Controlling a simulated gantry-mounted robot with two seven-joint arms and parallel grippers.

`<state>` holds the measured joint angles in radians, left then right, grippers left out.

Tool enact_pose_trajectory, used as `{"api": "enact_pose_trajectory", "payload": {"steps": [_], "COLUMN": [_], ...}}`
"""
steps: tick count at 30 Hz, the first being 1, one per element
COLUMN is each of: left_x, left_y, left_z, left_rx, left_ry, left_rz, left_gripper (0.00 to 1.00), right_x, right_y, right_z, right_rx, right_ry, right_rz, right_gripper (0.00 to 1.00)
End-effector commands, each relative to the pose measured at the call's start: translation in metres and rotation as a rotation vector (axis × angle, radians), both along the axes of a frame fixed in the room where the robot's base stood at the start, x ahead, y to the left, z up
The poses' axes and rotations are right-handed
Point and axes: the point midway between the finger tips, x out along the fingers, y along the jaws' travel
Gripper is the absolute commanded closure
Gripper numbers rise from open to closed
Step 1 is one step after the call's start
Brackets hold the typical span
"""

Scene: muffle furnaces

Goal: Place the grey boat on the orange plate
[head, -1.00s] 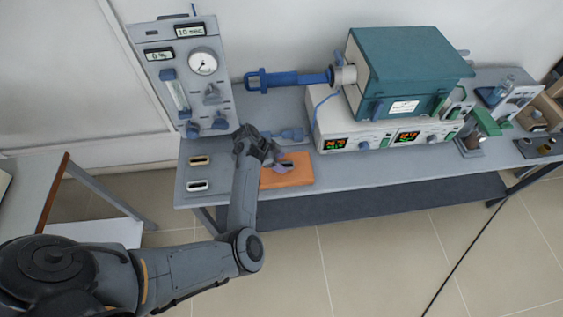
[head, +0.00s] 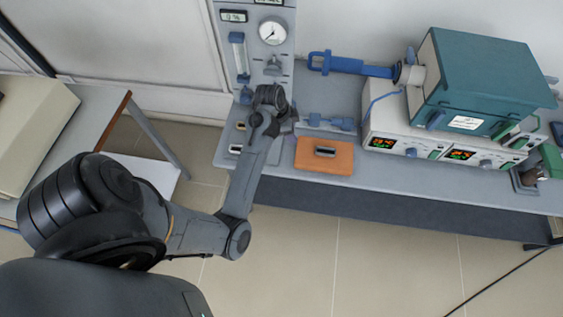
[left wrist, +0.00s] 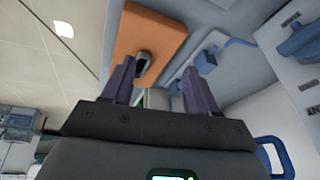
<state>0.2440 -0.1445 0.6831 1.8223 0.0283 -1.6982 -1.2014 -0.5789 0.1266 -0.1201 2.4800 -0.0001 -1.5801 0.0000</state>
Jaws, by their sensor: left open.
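The orange plate (head: 308,157) lies near the front edge of the bench. The grey boat (head: 325,152), with a dark hollow, sits on it, flat and apart from my gripper. In the left wrist view the orange plate (left wrist: 140,22) and the grey boat (left wrist: 142,62) show beyond the fingers. My left gripper (head: 287,122) is to the left of the plate in the head view. In the left wrist view its two purple fingers (left wrist: 158,72) are spread with nothing held between them. My right gripper is not in view.
A tan boat (head: 240,126) and a pale boat (head: 235,149) lie on the bench left of the plate, partly by my arm. A gauge panel (head: 254,45) stands behind. Blue rod tools (head: 345,66) and a teal furnace (head: 480,85) are to the right.

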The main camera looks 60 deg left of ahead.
Motion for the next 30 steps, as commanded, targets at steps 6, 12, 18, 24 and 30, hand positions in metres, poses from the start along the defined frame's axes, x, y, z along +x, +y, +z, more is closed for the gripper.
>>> {"api": "enact_pose_trajectory", "payload": {"steps": [6, 12, 18, 24, 30], "left_x": [-0.058, -0.118, -0.167, -0.184, -0.184], "left_y": [-0.053, -0.14, -0.2, -0.22, -0.22], "left_z": [0.007, 0.006, 0.01, 0.013, 0.013], "left_rx": [0.144, 0.09, -0.011, -0.053, -0.055], "left_ry": [0.023, 0.011, 0.031, 0.044, 0.045], "left_rz": [0.165, 0.238, 0.287, 0.309, 0.311], "left_gripper": [0.41, 0.41, 0.41, 0.41, 0.41], "right_x": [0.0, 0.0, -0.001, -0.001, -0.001], "right_y": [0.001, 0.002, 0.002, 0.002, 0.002], "right_z": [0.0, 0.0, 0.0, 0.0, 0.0], "right_rx": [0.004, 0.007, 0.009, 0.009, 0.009], "right_ry": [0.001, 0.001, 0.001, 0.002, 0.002], "right_rz": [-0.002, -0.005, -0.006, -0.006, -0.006], "right_gripper": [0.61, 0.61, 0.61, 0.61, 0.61]}}
